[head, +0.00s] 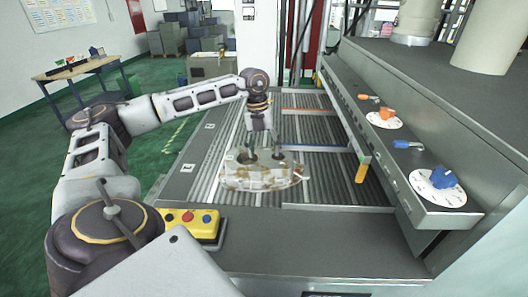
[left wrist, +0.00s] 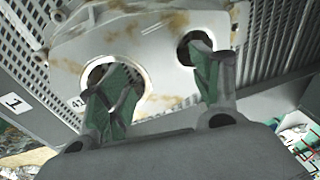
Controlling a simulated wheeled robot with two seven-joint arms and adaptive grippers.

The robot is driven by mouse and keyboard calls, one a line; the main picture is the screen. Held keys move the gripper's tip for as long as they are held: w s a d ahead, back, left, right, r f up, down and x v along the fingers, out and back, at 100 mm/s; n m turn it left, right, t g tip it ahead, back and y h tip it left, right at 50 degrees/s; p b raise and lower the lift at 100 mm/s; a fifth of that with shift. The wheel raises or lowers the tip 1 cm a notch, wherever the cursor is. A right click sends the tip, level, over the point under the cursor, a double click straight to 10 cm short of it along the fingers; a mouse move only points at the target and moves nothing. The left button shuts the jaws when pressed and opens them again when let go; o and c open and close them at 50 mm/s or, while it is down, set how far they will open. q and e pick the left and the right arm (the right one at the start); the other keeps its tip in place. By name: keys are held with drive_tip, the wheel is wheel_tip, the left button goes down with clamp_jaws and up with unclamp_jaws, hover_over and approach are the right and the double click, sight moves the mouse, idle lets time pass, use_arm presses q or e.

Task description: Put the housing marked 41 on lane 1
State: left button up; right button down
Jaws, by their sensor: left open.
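The housing (head: 262,178) is a pale casting with brown stains and round holes. It lies on the near ribbed lane in the head view. My left gripper (head: 262,150) is directly over it, pointing down. In the left wrist view the open fingers (left wrist: 160,90) are spread, each over or in one of two holes of the housing (left wrist: 150,50); I cannot tell how deep. A small mark on the housing looks like 41, partly hidden by a finger. A plate reading 1 (left wrist: 14,103) is on the lane's side edge. My right gripper is not in view.
A yellow button box (head: 190,222) stands at the lane's front left. A control ledge with an orange knob (head: 388,114) and a blue knob (head: 443,178) runs along the right. An orange strip and a blue strip cross the ribbed bed. The far lane looks empty.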

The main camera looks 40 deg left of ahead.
sight(260, 155)
use_arm(q)
wheel_tip(260, 155, up, 11)
drive_tip(key=a, duration=0.1)
drive_tip(key=shift+a+f+b, duration=0.2)
drive_tip(key=shift+a+b, duration=0.15)
drive_tip(key=shift+b, duration=0.05)
drive_tip(key=shift+s+f, duration=0.1)
drive_tip(key=shift+s, duration=0.05)
idle(0.7)
